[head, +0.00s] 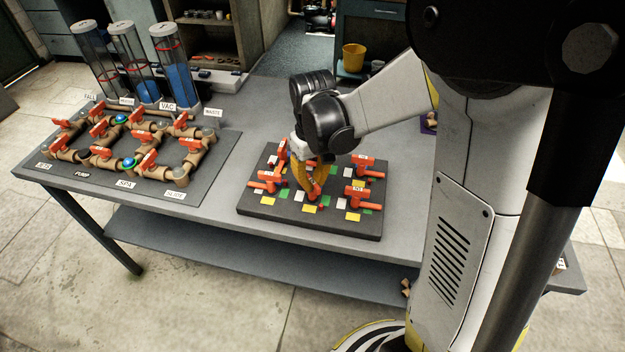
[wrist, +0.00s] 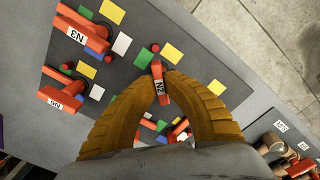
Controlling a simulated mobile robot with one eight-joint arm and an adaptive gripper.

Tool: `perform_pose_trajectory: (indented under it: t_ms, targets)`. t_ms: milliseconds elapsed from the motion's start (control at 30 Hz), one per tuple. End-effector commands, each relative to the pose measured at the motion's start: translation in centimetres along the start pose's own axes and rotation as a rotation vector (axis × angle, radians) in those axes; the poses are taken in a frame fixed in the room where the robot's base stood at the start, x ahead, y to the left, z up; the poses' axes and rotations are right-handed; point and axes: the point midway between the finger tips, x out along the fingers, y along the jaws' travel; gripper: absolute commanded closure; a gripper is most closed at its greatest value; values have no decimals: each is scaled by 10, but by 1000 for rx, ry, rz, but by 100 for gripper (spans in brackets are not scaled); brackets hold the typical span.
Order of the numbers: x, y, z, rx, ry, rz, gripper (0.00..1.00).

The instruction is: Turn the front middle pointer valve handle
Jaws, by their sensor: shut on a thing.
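The front middle pointer valve handle (head: 314,191) is red and stands on the dark board (head: 262,205) with coloured patches on the bench. In the wrist view this red handle (wrist: 160,79) has a white label that seems to read N2. My gripper (head: 308,183) reaches down over it with yellow fingers. In the wrist view the two ribbed fingers (wrist: 162,80) meet around the handle and grip it from both sides. The handle's lower part and pivot are partly hidden by the fingers.
Other red handles stand close by on the board: front left (head: 263,186), front right (head: 357,193), back right (head: 363,161) and back left. A brown pipe rig (head: 100,158) with red valves sits on the left of the bench (head: 222,195). Bare bench lies between them.

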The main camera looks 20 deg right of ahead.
Motion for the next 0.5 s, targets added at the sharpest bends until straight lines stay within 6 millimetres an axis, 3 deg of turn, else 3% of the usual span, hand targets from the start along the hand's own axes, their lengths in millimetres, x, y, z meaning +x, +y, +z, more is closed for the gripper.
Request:
perform_pose_trajectory:
  t_ms: [500]
  targets:
    - [0,0,0,477,-1,0,100]
